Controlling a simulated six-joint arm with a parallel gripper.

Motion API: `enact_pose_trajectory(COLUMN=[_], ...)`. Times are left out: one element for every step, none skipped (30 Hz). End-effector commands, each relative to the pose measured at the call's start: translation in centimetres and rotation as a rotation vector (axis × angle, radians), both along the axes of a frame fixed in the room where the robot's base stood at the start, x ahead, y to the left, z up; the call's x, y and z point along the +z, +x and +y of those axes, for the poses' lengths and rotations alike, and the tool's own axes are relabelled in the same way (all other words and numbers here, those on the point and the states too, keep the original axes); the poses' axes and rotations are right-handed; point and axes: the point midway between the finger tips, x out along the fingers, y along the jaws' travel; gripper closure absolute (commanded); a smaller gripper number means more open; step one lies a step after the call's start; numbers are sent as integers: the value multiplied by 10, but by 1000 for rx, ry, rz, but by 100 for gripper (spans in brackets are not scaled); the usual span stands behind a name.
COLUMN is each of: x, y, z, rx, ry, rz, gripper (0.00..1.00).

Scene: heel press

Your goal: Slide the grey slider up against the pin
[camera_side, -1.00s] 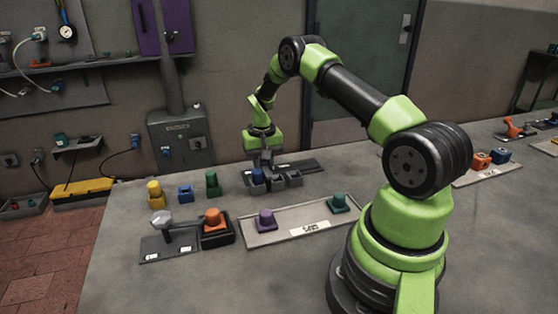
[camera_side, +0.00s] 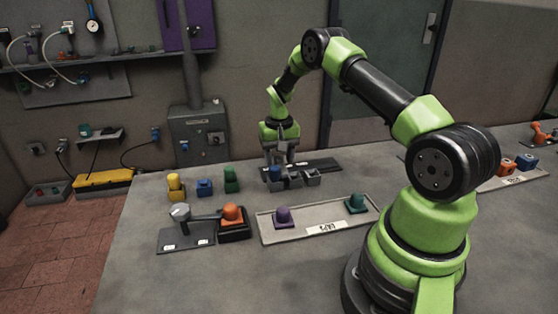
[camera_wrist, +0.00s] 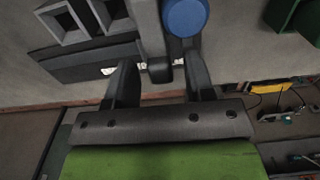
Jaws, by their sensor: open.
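Grey hollow blocks (camera_side: 296,178) stand in a row in front of a dark plate (camera_side: 318,165) at the back of the table. They also show at upper left in the wrist view (camera_wrist: 68,22). I take a grey bar (camera_wrist: 149,28) beside them for the slider, but cannot be sure. A dark stub (camera_wrist: 160,71) is at its near end. I cannot make out the pin or any contact.
Yellow (camera_side: 175,186), blue (camera_side: 204,188) and green (camera_side: 231,180) pieces stand left of my gripper. In front are a lever fixture (camera_side: 181,222), an orange cap (camera_side: 232,214) and a pale tray (camera_side: 300,235) with purple and teal caps. The table's front left is clear.

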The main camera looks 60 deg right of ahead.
Motion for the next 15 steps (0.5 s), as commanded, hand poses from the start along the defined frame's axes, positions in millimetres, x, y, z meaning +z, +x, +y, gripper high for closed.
enact_pose_trajectory(x=[11, 16, 25, 31, 38, 46, 51, 57, 63, 68, 72, 76, 79, 81, 84], y=[1, 1, 1, 1, 1, 1, 1, 0, 0, 0, 1, 1, 0, 0, 0], z=[0, 0, -1, 0, 0, 0, 0, 0, 0, 0, 0, 0, 0, 0, 0], rx=[1, 1, 0, 0, -1, -1, 0, 0, -1, -1, -1, -1, 0, 0, 0], ry=[-3, -4, -4, -3, -3, -2, -3, -3, -2, -2, -1, -2, -1, -1, -2], rz=[-4, -5, -5, -4, -6, -5, -4, -4, -4, -4, -4, -4, -3, -2, -2], gripper=[51, 51, 51, 51, 51, 51, 51, 51, 51, 51, 51, 51, 51, 51, 51])
